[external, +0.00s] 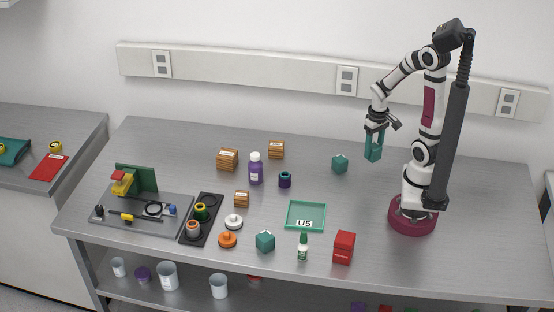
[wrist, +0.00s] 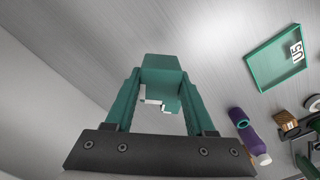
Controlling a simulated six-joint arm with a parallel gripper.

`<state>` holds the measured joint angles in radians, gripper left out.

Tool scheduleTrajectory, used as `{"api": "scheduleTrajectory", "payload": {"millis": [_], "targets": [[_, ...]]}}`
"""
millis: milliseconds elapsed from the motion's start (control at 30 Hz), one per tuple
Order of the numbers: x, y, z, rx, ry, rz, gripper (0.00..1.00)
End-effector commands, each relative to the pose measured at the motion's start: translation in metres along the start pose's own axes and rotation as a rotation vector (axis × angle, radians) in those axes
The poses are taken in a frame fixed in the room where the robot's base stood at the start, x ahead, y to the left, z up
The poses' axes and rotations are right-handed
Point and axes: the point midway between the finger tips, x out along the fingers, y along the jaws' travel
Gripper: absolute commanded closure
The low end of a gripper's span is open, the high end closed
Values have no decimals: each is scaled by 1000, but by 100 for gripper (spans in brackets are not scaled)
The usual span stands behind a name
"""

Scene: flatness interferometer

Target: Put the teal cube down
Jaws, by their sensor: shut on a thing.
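My gripper (external: 374,153) has teal fingers and hangs above the back right part of the bench, left of my base. It is shut on a teal cube (wrist: 162,72), which sits between the fingertips in the wrist view, with white marking on its near face. In the external view the held cube blends with the fingers. A second teal cube (external: 340,163) stands on the bench just left of my gripper. A third teal cube (external: 265,241) stands near the front edge.
A green-rimmed tray (external: 288,226) marked U5 lies mid-bench. A red box (external: 343,247) and a green-capped bottle (external: 303,248) stand in front. Bench between tray and my base is clear.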

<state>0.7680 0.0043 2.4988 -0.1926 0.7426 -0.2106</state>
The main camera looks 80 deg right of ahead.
Motion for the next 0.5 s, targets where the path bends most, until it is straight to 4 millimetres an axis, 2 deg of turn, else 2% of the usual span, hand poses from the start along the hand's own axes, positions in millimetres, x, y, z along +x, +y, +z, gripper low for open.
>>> {"api": "scheduleTrajectory", "payload": {"millis": [133, 300, 400, 500], "targets": [[-4, -46, -17, -337, 1, 0, 100], [-9, -115, -23, -794, 2, 0, 100], [-11, -147, -19, -998, 1, 0, 100], [-12, -166, -15, -1111, 0, 0, 100]]}}
